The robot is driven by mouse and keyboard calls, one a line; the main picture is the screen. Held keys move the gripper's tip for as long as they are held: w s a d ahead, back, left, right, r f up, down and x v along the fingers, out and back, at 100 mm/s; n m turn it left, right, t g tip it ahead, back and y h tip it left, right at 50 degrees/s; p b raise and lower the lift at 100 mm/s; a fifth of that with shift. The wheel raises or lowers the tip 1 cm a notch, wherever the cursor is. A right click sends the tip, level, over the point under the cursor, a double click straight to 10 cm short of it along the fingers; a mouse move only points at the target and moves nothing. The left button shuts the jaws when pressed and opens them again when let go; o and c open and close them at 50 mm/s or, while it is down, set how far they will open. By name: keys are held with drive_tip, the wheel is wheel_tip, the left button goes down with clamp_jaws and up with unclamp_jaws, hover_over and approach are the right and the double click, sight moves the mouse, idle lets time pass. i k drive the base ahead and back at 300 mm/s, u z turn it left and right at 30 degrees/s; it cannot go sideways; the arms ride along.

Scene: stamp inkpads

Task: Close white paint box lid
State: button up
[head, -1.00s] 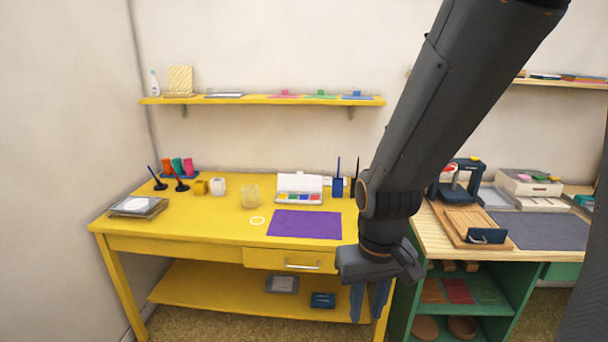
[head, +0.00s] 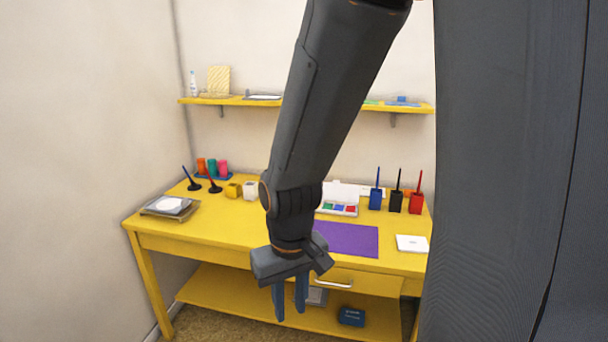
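The white paint box (head: 338,207) stands on the yellow table (head: 220,222) behind the purple mat. Its lid (head: 346,190) is raised at the back, and red, green and blue paints show inside. My arm hides its left part. My gripper (head: 290,308) hangs in front of the table, lower than the tabletop and nearer to the camera, to the left of the box in the picture. Its two fingers point down, apart, with nothing seen between them.
The purple mat (head: 348,239) lies in front of the box. Blue (head: 376,198), black (head: 396,201) and red (head: 415,202) holders stand to its right. A white item (head: 411,243) lies at the right. A shelf (head: 235,101) runs above. A grey body fills the right side.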

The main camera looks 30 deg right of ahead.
sight(337, 192)
drive_tip(key=u, duration=0.15)
drive_tip(key=i, duration=0.75)
drive_tip(key=z, duration=0.9)
drive_tip(key=i, duration=1)
drive_tip(key=z, duration=0.2)
